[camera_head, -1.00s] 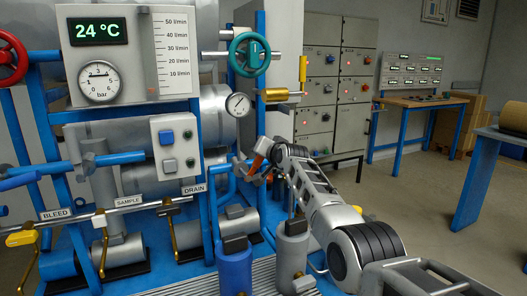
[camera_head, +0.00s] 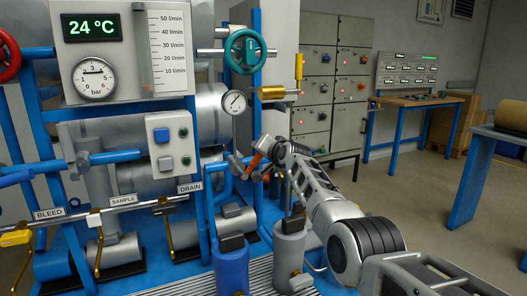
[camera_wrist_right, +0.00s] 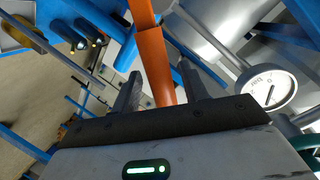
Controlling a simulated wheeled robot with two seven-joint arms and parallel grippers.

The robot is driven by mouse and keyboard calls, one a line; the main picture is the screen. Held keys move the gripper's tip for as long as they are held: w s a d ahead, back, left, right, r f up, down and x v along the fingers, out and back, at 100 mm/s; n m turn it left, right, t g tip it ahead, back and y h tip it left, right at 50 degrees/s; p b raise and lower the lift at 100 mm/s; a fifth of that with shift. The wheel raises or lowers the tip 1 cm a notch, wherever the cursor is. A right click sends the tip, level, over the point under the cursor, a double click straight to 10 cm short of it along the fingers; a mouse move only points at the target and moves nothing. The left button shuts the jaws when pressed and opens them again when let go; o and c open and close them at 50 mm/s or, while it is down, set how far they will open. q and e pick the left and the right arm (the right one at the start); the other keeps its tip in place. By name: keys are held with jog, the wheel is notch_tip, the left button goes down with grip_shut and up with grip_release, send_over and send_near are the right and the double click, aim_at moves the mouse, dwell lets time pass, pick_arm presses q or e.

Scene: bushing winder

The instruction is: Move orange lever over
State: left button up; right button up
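The orange lever (camera_head: 254,160) sits beside the blue pipework, right of the DRAIN label, in the head view. It shows larger as an orange bar (camera_wrist_right: 152,55) in the right wrist view, tilted and running down between my fingers. My right gripper (camera_wrist_right: 160,69) is open around the lever, with a visible gap on each side of it. In the head view my right gripper (camera_head: 262,168) is small and partly hidden by its own arm. The lever's pivot is hard to make out. My left gripper is not in view.
A round dial gauge (camera_head: 234,102) and a teal handwheel (camera_head: 247,52) are above the lever. A blue cylinder (camera_head: 231,270) and a grey cylinder (camera_head: 290,250) stand below. Blue frame posts and pipes crowd the left. Open floor lies to the right.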

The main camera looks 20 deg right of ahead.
jog(key=shift+s+r, duration=0.1)
jog(key=shift+s, duration=0.05)
jog(key=v, duration=1.5)
jog(key=shift+s, duration=0.35)
jog(key=shift+r, duration=0.1)
